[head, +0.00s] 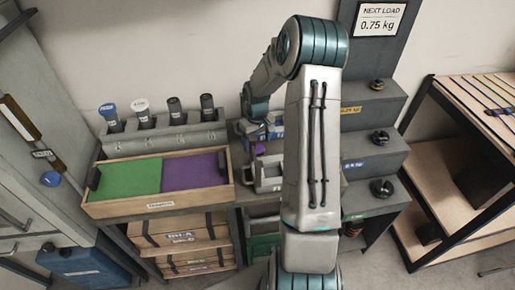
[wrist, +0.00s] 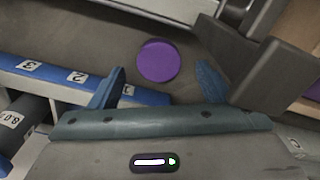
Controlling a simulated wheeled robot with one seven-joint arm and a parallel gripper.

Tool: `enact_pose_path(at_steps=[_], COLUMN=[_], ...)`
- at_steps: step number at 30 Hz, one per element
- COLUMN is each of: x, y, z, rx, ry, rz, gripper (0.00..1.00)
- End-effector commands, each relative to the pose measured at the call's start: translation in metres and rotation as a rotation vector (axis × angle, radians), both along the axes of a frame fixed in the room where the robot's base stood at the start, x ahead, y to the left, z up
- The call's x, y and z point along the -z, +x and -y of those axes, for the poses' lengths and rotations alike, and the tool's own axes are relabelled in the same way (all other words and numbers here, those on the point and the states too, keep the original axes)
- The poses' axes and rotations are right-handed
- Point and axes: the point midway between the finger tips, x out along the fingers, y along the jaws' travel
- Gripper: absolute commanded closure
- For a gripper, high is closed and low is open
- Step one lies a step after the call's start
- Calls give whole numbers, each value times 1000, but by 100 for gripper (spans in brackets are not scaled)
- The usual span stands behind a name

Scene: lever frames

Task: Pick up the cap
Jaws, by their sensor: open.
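A round purple cap (wrist: 158,61) lies on a dark grey surface in the wrist view. In the head view a small purple patch (head: 259,148), which looks like the same cap, shows just below my gripper (head: 262,132). In the wrist view my gripper (wrist: 160,74) is open, with one blue-grey finger on each side of the cap's lower part. No contact with the cap shows, and I cannot tell the height between them.
A blue rail with numbers (wrist: 75,78) runs close by the left finger. A dark grey block (wrist: 268,70) stands close to the right finger. In the head view a wooden tray (head: 160,207) with green and purple halves lies left, and grey steps with knobs (head: 372,125) rise right.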

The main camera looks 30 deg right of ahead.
Motion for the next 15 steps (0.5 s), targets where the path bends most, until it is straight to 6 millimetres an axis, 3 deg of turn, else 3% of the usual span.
enact_pose_path(at_steps=[6, 15], x=[25, 30], y=[1, 2], z=[1, 1], rx=[0, -1], ry=[1, -1], rz=[-2, 1], gripper=[28, 28])
